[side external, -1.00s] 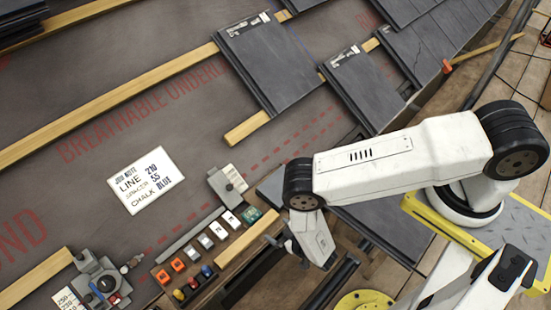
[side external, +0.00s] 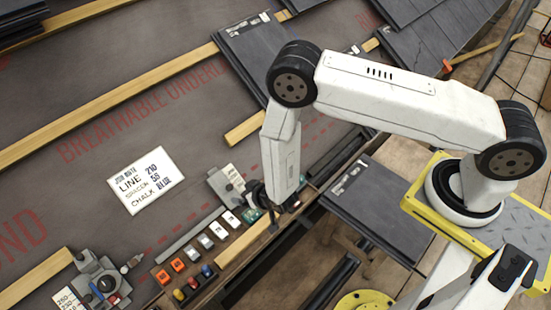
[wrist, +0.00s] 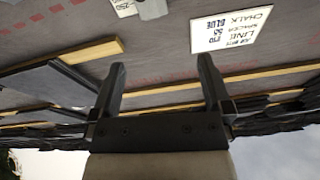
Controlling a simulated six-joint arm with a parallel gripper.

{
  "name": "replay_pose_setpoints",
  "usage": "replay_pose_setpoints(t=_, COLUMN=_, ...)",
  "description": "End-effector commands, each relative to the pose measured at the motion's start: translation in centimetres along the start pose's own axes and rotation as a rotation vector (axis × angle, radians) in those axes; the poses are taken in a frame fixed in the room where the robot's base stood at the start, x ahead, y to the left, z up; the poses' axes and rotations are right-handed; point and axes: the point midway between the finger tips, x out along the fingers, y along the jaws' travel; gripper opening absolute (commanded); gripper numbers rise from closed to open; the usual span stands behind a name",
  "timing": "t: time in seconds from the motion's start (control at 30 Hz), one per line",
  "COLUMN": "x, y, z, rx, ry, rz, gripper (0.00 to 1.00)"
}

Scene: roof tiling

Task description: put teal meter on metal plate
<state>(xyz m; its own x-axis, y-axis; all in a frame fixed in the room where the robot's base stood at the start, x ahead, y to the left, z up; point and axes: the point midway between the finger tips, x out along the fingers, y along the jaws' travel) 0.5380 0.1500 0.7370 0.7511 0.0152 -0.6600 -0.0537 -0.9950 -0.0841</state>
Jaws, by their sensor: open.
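In the side view a small teal block (side external: 249,214), which looks like the teal meter, sits at the right end of a row of small blocks on a wooden rack, partly hidden by my gripper. A light grey metal plate (side external: 220,178) with a dark knob-like part lies just above the row; I take it as the metal plate. My gripper (wrist: 162,64) is open with nothing between its fingers in the wrist view. In the side view it hangs close to the teal block and right of the plate. Whether it touches either cannot be told.
Orange, white and grey blocks (side external: 205,242) fill the row beside the teal one. A white job note (side external: 146,180) lies on the underlay at left. Dark tiles (side external: 375,205) lie at right. Wooden battens (side external: 110,94) cross the roof.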

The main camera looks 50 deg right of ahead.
Motion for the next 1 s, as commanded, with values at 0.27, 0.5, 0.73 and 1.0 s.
replay_pose_setpoints(t=0.27, x=-3.1, y=0.7, z=-6.2, rx=0.012, ry=-0.112, rz=-0.010, gripper=1.00)
replay_pose_setpoints(t=0.5, x=-6.9, y=2.2, z=-10.2, rx=0.008, ry=-0.207, rz=-0.016, gripper=1.00)
replay_pose_setpoints(t=0.73, x=-11.3, y=4.2, z=-13.1, rx=-0.004, ry=-0.295, rz=-0.018, gripper=1.00)
replay_pose_setpoints(t=1.0, x=-17.2, y=7.0, z=-15.1, rx=-0.030, ry=-0.397, rz=-0.011, gripper=1.00)
